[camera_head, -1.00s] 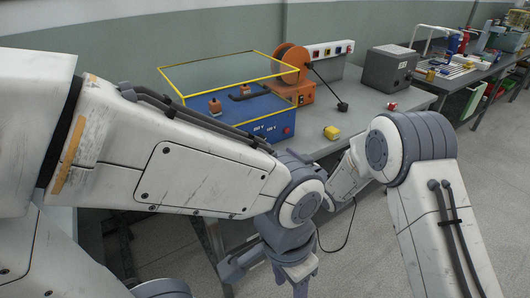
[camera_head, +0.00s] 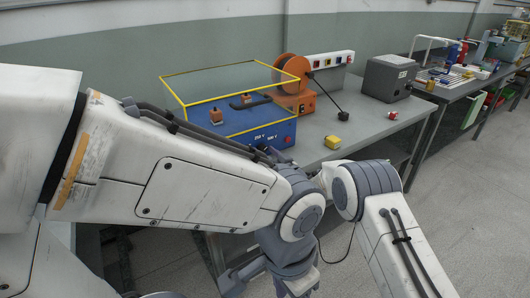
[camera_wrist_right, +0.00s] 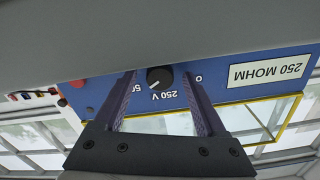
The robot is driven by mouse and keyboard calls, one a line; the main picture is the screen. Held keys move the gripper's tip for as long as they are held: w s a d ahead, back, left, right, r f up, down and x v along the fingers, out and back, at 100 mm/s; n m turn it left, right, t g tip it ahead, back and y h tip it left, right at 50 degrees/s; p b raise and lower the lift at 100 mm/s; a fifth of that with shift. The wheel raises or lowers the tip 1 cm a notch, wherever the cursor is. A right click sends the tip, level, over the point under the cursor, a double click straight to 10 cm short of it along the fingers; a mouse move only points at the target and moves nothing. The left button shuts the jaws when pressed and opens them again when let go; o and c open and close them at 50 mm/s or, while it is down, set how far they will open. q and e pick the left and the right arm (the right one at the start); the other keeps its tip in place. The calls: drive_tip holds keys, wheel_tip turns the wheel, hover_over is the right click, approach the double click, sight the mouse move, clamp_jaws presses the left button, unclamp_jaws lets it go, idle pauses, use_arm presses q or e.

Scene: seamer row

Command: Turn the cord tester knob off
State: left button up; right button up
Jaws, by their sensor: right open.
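The cord tester is a blue box (camera_head: 262,133) on the bench, with a yellow-edged clear cover on top. In the right wrist view its blue panel (camera_wrist_right: 105,92) appears upside down. Its round black knob (camera_wrist_right: 159,79) has 0, 250 V and a partly covered third label around it. I cannot read its pointer surely. My right gripper (camera_wrist_right: 159,74) is open, its two fingers on either side of the knob; contact is unclear. In the head view the right gripper (camera_head: 265,153) is at the box's front, partly hidden by my left arm. My left gripper (camera_head: 292,284) hangs low in front of the bench, its fingers unclear.
An orange cord reel (camera_head: 294,77) stands behind the tester. A yellow block (camera_head: 332,142), a black plug (camera_head: 331,112), a small red button piece (camera_head: 392,115) and a grey box (camera_head: 389,78) are on the bench. Bare bench top (camera_head: 360,120) lies between them.

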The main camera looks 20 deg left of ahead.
drive_tip(key=shift+w+a, duration=0.1)
drive_tip(key=shift+a, duration=0.05)
clamp_jaws()
